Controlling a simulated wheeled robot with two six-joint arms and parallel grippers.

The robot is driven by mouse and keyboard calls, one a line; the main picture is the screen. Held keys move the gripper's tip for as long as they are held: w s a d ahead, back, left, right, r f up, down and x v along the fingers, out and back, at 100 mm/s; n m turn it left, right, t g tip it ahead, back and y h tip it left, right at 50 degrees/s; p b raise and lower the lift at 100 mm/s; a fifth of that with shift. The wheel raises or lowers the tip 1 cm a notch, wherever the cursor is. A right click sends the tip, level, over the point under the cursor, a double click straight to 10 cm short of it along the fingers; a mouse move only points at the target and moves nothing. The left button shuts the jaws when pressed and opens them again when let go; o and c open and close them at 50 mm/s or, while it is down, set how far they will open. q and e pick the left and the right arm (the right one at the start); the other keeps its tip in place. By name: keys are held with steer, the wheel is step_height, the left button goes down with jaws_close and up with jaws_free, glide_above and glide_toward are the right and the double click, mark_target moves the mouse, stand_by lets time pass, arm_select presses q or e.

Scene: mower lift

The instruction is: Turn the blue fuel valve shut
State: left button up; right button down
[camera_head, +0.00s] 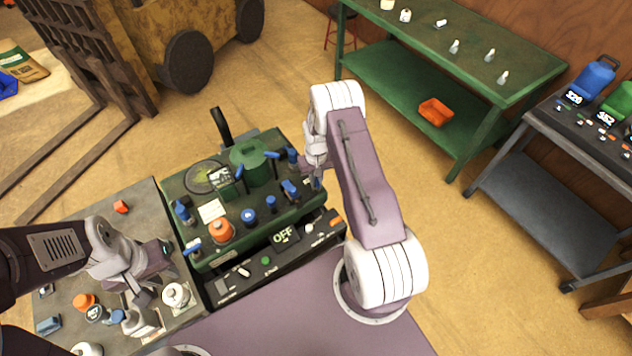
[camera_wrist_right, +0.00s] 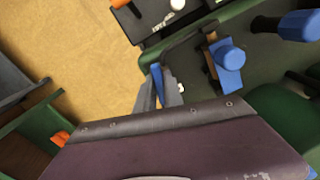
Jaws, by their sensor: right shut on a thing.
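The green machine (camera_head: 185,180) stands mid-left with several blue knobs and levers on top. My right gripper (camera_head: 317,180) reaches down at its right edge; its fingertips are mostly hidden by the arm in the head view. In the right wrist view my right gripper (camera_wrist_right: 161,92) is shut on a narrow blue lever (camera_wrist_right: 157,75), which appears to be the blue fuel valve. Its lower part is hidden between the fingers. My left gripper (camera_head: 145,285) hangs over the grey table, apart from the machine; its jaw opening is unclear.
The grey table (camera_head: 135,215) at left holds an orange cap and several small parts. A black front panel (camera_head: 285,236) reads OFF. A larger blue knob (camera_wrist_right: 229,58) stands close beside my right fingers. A green bench (camera_head: 440,60) stands behind; the floor between is clear.

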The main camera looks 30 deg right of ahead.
steer(key=m+b, duration=0.1)
steer(key=m, duration=0.2)
steer(key=shift+s+f+m+b, duration=0.1)
steer(key=shift+f+m+b, duration=0.05)
steer(key=shift+m+b, duration=0.25)
steer(key=m+b, duration=0.1)
steer(key=m, duration=0.2)
steer(key=shift+m, duration=0.3)
steer(key=m+b, duration=0.1)
steer(key=m, duration=0.2)
steer(key=shift+m, duration=0.3)
steer(key=shift+m+b, duration=0.6)
steer(key=shift+m, duration=1.5)
steer(key=c, duration=1.5)
jaws_free()
steer(key=shift+o, duration=0.2)
steer(key=shift+r, duration=0.2)
